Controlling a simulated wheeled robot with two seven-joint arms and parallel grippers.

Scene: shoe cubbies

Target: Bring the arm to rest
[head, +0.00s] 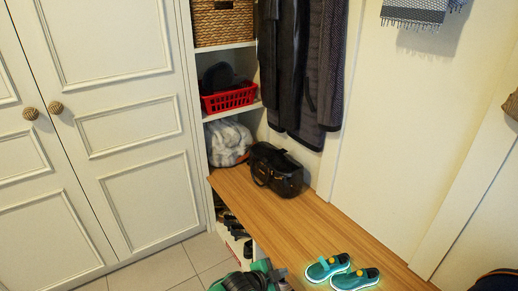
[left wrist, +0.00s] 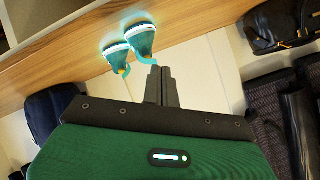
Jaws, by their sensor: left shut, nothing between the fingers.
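My left gripper (head: 275,270) shows at the bottom edge of the head view, green and dark, mostly cut off by the frame. In the left wrist view its two dark fingers (left wrist: 161,82) are together with nothing between them. A pair of teal shoes (head: 342,272) sits on the wooden bench, to the right of the gripper in the head view. The shoes (left wrist: 128,42) also show beyond the fingertips in the left wrist view; I cannot tell the exact gap. My right gripper is not in view.
The wooden bench (head: 245,192) runs along the wall, with a black bag (head: 275,170) at its far end. Dark coats (head: 305,60) hang above. A red basket (head: 230,97) stands on a shelf. White cabinet doors (head: 95,120) are at left, above clear floor tiles (head: 165,268).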

